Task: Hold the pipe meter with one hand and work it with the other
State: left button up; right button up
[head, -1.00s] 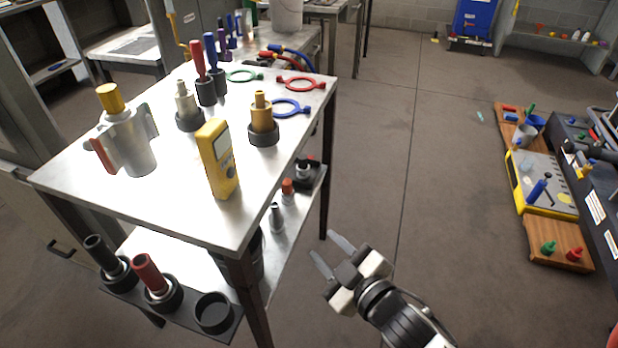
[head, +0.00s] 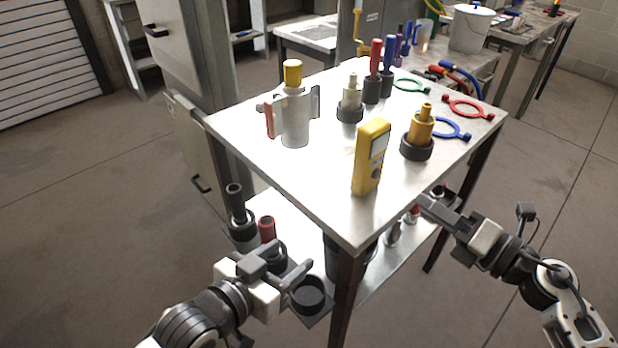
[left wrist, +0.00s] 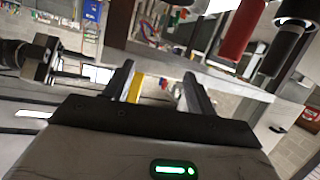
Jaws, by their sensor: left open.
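The yellow meter (head: 368,160), a boxy hand-held unit with a small screen and dark knob, stands upright near the front corner of the metal table (head: 330,205). Neither gripper touches it. My left gripper (head: 285,262) is below the tabletop, in front of the lower shelf's left end. Its fingers are apart and empty in the left wrist view (left wrist: 160,90). My right gripper (head: 428,205) is at the table's right side, below the tabletop edge and away from the meter. Its fingers look apart and empty, partly foreshortened.
A grey canister with a yellow cap (head: 294,115), a brass fitting (head: 419,135) and several coloured tools and rings stand on the tabletop. Table legs stand between my arms.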

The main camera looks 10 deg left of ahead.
aim_at(362, 146)
pick_arm(q)
jog(key=w+d+r+m+t+h, duration=0.1)
jog(key=w+r+m+h, duration=0.15)
jog(key=r, duration=0.45)
jog(key=w+d+r+m+h, duration=0.1)
jog(key=w+d+r+h, duration=0.15)
jog(key=r, duration=0.45)
jog(key=shift+y, duration=0.3)
jog(key=x, duration=1)
jog(key=a+x, duration=0.1)
jog(key=x, duration=0.4)
jog(key=shift+w+d, duration=0.15)
jog(key=shift+w, duration=0.45)
jog(key=shift+c, duration=0.3)
jog(key=c, duration=1)
jog(key=shift+c, duration=0.7)
pick_arm(e)
grip_shut()
